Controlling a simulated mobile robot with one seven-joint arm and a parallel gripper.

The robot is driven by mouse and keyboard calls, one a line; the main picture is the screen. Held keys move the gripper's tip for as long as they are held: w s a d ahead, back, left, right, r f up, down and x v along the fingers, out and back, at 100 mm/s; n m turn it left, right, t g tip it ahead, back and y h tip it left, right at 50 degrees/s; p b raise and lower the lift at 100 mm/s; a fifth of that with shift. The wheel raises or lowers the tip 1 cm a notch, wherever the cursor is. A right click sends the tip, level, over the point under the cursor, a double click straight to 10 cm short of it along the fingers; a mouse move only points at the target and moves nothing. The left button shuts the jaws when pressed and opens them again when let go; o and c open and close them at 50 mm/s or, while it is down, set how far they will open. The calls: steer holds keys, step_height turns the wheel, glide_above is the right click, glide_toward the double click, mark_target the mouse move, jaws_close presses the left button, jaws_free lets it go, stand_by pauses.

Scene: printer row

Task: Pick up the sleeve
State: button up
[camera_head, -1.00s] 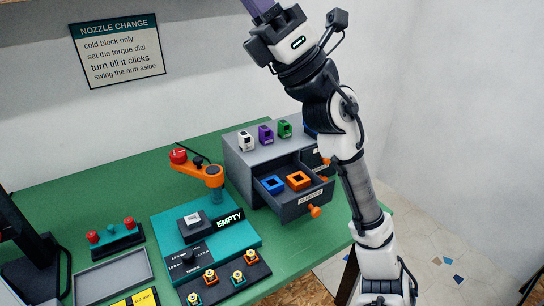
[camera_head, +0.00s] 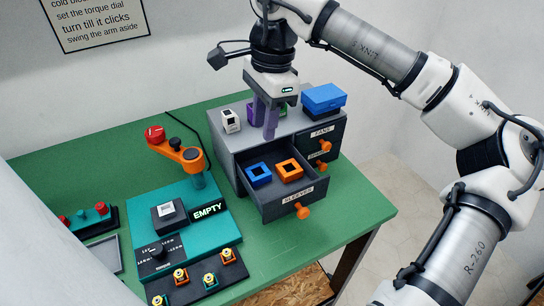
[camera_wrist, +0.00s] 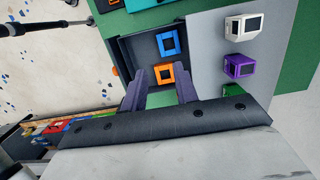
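Two square, hollow sleeves lie in the open drawer (camera_head: 315,196) labelled SLEEVES: a blue sleeve (camera_head: 259,174) on the left and an orange sleeve (camera_head: 289,170) on the right. The wrist view shows the blue sleeve (camera_wrist: 168,43) and, nearer the fingers, the orange sleeve (camera_wrist: 172,75). My gripper (camera_head: 264,132) has purple fingers that point down, above the cabinet top and the back of the drawer. In the wrist view my gripper (camera_wrist: 161,74) is open, with nothing between its fingers and the orange sleeve beyond the tips.
The grey cabinet (camera_head: 236,147) bears a white block (camera_head: 230,121), a purple one, a green one and a blue box (camera_head: 324,98). Left of it stand an orange swing arm (camera_head: 176,150) and a teal station (camera_head: 190,225) marked EMPTY. The green table (camera_head: 345,205) is clear at front right.

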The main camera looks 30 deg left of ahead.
steer(key=p, duration=0.2)
glide_above(262, 177)
steer(key=f, duration=0.8)
steer(key=shift+w+f, duration=0.2)
steer(key=shift+f, duration=0.1)
steer(key=shift+s+f+p, duration=0.2)
steer(key=shift+f+p, duration=0.85)
steer(key=shift+f, duration=1.55)
jaws_close()
